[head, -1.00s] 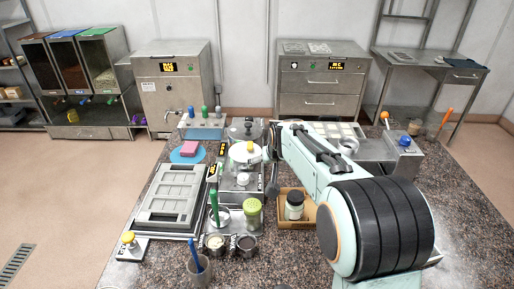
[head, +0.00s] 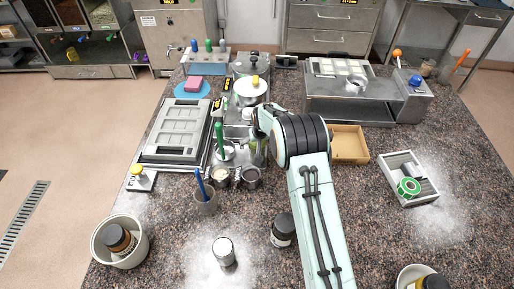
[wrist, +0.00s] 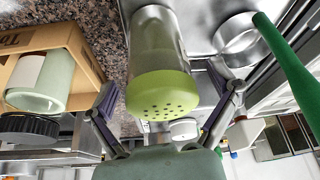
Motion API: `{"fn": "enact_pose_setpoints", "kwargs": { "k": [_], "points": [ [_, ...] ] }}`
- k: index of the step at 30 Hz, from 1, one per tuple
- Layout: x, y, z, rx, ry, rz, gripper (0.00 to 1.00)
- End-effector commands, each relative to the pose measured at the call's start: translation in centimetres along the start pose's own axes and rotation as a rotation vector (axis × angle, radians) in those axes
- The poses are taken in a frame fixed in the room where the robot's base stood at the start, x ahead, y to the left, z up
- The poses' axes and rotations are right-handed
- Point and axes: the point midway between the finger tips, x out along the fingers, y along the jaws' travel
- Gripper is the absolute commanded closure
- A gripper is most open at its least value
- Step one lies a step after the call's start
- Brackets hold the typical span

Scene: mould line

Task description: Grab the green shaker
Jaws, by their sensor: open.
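The green shaker (wrist: 162,98) fills the middle of the wrist view, its perforated yellow-green lid close to me and its clear body reaching away. My gripper (wrist: 161,92) is open, with one finger on each side of the shaker. Gaps show between both fingers and the shaker, so it is not clamped. In the head view, part of the shaker's greenish body (head: 258,152) shows left of my arm; my arm and wrist hide the rest, and the fingertips are not clear there.
A green-handled tool in a round metal holder (wrist: 238,42) stands close right of the shaker in the wrist view. Metal cups (head: 250,178) and a blue-handled cup (head: 205,200) stand nearer in the head view.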

Motion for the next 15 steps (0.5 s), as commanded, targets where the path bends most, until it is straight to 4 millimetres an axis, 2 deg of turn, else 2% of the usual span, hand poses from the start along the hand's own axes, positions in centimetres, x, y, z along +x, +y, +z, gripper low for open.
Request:
{"fn": "enact_pose_setpoints", "kwargs": {
  "k": [2,3,8,9,10,15],
  "points": [
    [-0.03,0.0,-0.01,0.0,0.0,0.0,0.11],
    [-0.04,0.01,-0.01,0.0,0.0,0.0,0.15],
    [-0.05,0.01,-0.01,0.0,0.0,0.0,0.65],
    [-0.05,0.01,-0.01,0.0,0.0,0.0,0.77],
    [-0.05,0.01,0.0,0.0,0.0,0.0,0.82],
    [-0.04,0.02,0.01,0.0,0.0,0.0,0.82]
  ]
}}
